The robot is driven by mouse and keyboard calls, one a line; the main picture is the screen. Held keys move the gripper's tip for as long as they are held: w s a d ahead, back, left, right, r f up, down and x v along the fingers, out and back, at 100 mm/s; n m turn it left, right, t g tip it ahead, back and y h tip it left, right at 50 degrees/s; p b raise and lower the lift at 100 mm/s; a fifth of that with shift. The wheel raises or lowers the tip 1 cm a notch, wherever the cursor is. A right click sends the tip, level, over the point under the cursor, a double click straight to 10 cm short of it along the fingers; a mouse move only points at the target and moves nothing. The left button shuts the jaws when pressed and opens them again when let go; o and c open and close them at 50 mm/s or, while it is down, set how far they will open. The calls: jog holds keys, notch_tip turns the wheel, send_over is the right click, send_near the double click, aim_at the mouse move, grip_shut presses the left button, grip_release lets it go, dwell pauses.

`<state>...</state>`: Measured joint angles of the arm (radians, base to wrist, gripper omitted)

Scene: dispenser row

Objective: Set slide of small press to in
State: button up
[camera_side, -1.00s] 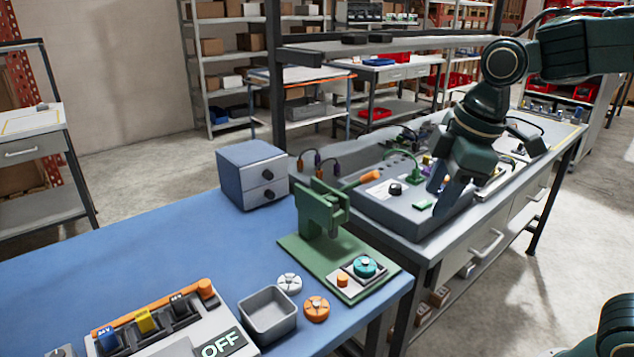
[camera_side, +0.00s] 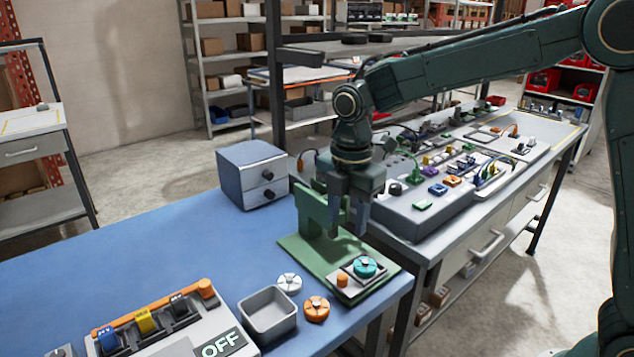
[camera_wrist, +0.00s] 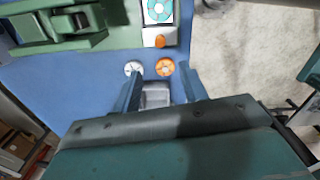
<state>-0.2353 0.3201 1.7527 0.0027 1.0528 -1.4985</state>
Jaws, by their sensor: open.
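The small green press (camera_side: 315,212) stands on its green base plate (camera_side: 305,250) near the right end of the blue table. Its slide (camera_side: 347,283) is a pale plate carrying a teal wheel (camera_side: 365,266) and an orange knob (camera_side: 342,280). The slide lies out in front of the press head, not under it. In the wrist view the press (camera_wrist: 60,30) is top left and the orange knob (camera_wrist: 160,41) is above my fingertips. My gripper (camera_side: 348,226) is open and empty, points down, and hangs beside the press head, partly hiding it and its lever.
A white wheel (camera_side: 289,283), an orange wheel (camera_side: 316,308) and a grey bin (camera_side: 268,316) lie in front of the press. A blue-grey drawer box (camera_side: 253,175) stands behind it. A switch panel (camera_side: 170,325) is front left.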

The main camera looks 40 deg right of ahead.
aim_at(343, 275)
jog(key=shift+w+f, duration=0.1)
jog(key=shift+f, duration=6.75)
grip_shut()
